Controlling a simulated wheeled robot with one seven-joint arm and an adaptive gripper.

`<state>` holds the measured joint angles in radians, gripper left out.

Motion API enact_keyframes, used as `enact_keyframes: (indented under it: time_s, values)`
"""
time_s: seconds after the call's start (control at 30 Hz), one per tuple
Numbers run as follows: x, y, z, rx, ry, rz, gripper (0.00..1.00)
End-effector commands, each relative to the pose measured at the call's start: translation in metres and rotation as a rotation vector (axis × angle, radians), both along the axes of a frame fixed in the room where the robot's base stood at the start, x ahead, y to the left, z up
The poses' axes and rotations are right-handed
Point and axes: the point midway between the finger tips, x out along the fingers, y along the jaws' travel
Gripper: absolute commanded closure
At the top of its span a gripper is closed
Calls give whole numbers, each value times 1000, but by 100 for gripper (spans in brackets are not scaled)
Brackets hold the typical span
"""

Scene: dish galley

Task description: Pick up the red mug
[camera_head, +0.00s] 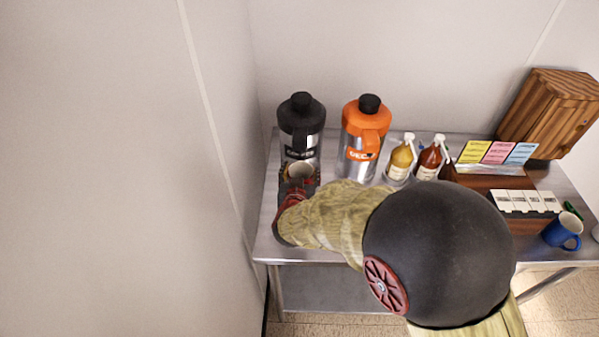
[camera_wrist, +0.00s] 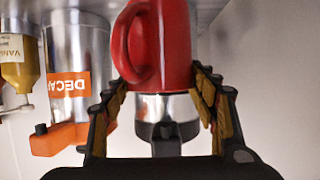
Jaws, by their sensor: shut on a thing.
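The red mug (camera_wrist: 172,45) fills the upper middle of the wrist view, its handle on the left side there. My gripper (camera_wrist: 161,84) is shut on it, with a brown-padded finger on each side. In the head view my gripper (camera_head: 299,178) is at the left end of the steel table, in front of the black-topped coffee urn. There the mug (camera_head: 299,171) shows mostly as its open top between the fingers, and my arm hides much around it. I cannot tell whether the mug touches the table.
The black-topped urn (camera_head: 302,128) and an orange-topped decaf urn (camera_head: 362,140) stand close behind. Yellow (camera_head: 401,160) and red-brown (camera_head: 431,160) pump bottles are to their right. A blue mug (camera_head: 563,231) and a wooden cabinet (camera_head: 552,108) are at the right. A wall borders the left.

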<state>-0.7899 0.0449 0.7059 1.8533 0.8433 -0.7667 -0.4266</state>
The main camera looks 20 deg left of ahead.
Motion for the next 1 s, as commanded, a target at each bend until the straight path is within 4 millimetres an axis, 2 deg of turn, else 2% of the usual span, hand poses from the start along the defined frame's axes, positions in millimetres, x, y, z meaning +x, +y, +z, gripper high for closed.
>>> enact_keyframes:
  time_s: [0.03,0.37,0.7,1.0]
  values:
    - [-3,-1,9,3,-3,1,100]
    - [-28,-15,41,2,-3,1,100]
    - [-62,-32,56,2,-3,1,100]
    - [-85,-45,68,2,-3,1,100]
